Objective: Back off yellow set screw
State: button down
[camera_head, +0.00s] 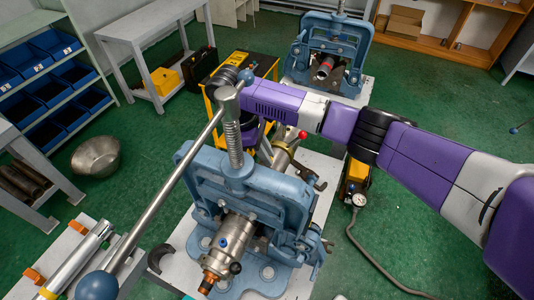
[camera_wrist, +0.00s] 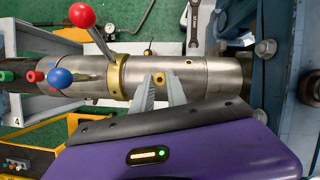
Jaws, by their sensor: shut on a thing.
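The yellow set screw (camera_wrist: 159,79) is a small yellow fitting with a dark centre on the side of a horizontal steel pipe (camera_wrist: 220,78) in the wrist view. My gripper (camera_wrist: 158,84) reaches up from below, with its two grey fingers on either side of the screw, shut on it. Left of it a brass collar (camera_wrist: 117,74) rings the pipe and carries a lever with a red ball (camera_wrist: 82,15). In the head view the red ball (camera_head: 303,134) shows behind the front vise (camera_head: 245,185); my fingers and the screw are hidden there.
A blue knob (camera_wrist: 60,78) stands left of the collar. Blue vise metal (camera_wrist: 298,60) is close on the right. The front vise's long handle (camera_head: 165,190) slants across the head view. A second vise (camera_head: 330,45) stands behind. A wrench (camera_wrist: 194,28) lies beyond the pipe.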

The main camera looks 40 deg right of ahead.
jog(key=shift+s+f+n, duration=0.1)
jog(key=shift+f+n, duration=0.05)
jog(key=shift+n, duration=0.45)
jog(key=c, duration=1.3)
grip_release()
jog(key=shift+w+a+r+t, duration=0.15)
jog(key=shift+w+r+t, duration=0.15)
jog(key=shift+r, duration=0.3)
jog(key=v, duration=0.6)
jog(key=shift+a+r, duration=0.2)
jog(key=shift+r, duration=0.05)
jog(key=shift+w+f, duration=0.1)
